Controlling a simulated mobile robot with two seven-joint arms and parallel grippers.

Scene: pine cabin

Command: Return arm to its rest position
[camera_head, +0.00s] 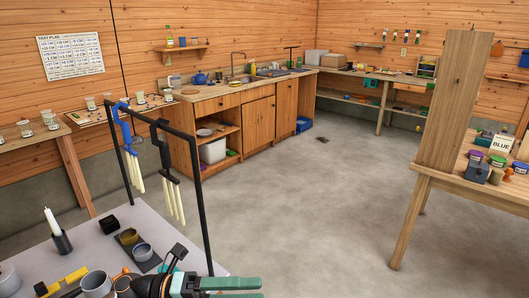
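A gripper (262,288), which I take to be my left one, shows at the bottom edge, left of centre. It has a black body and pale green fingers that point to the right. The fingers lie close together beside the grey table's right corner, and the lower one is cut off by the frame edge. I cannot tell how far apart they are, and I see nothing clearly held between them. My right gripper is not in view.
A black rack (204,205) with hanging tools (172,190) rises beside the gripper. A wooden table (410,215) with jars stands right. The middle floor is clear.

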